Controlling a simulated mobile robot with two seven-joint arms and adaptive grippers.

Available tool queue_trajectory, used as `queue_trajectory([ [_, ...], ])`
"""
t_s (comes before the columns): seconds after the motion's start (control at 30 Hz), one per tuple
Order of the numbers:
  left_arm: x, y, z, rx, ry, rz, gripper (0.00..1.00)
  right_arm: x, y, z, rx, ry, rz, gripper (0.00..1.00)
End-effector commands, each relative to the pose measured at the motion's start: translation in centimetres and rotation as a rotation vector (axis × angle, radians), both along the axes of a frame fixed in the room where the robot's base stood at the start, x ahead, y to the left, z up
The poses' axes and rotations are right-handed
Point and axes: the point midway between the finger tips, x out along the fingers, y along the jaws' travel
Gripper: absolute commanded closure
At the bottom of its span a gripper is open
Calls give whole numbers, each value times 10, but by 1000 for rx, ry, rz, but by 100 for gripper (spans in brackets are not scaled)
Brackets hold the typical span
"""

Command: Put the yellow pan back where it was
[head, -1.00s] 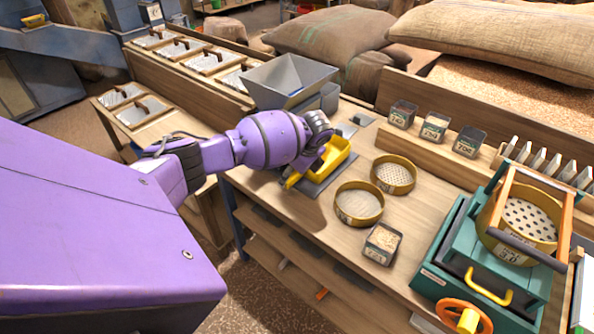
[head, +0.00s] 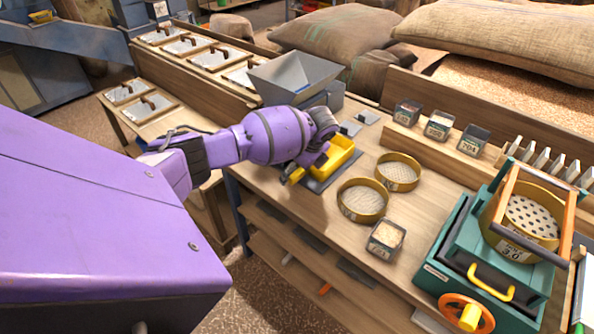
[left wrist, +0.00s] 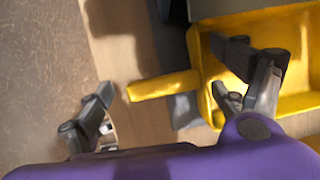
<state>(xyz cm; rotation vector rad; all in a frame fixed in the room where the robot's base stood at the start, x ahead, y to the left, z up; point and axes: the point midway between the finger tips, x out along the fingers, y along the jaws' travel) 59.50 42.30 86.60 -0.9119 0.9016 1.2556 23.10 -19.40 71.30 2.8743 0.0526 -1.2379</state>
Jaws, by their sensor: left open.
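The yellow pan (head: 341,157) sits on a dark grey plate (head: 318,186) on the workbench, near its front left edge. Its handle also shows in the left wrist view (left wrist: 165,85), pointing left from the pan's wall. My left gripper (head: 304,172) is open at the pan's handle end and partly hides it in the head view. In the left wrist view, one finger is left of the handle's end, apart from it. The other finger is over the pan's near-left corner. Whether any finger touches the pan cannot be told. My right gripper is not in view.
A grey hopper (head: 290,80) stands behind the pan. Two round sieves (head: 362,201) and a small grain box (head: 385,239) lie to its right. A green sieving machine (head: 470,275) stands at the bench's right. Lidded bins (head: 187,45) line the back left.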

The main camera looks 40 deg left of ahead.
Motion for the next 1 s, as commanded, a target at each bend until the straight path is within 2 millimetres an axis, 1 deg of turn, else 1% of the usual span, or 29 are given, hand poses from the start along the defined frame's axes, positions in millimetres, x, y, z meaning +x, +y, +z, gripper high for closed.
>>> queue_trajectory([
  [0.03,2,-3,11,-2,-9,-3,11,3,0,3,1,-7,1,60],
  [0.3,-4,-25,66,-2,-10,-2,11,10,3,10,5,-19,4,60],
  [0.4,-6,-32,84,-2,-10,-3,11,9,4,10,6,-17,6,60],
  [0.5,-7,-38,97,-3,-8,-2,11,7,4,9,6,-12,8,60],
  [0.6,-9,-41,105,-1,-5,0,11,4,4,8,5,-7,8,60],
  [0.7,-10,-43,109,-1,-3,0,11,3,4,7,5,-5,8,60],
  [1.0,-10,-44,109,-1,-2,0,11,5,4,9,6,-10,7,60],
])
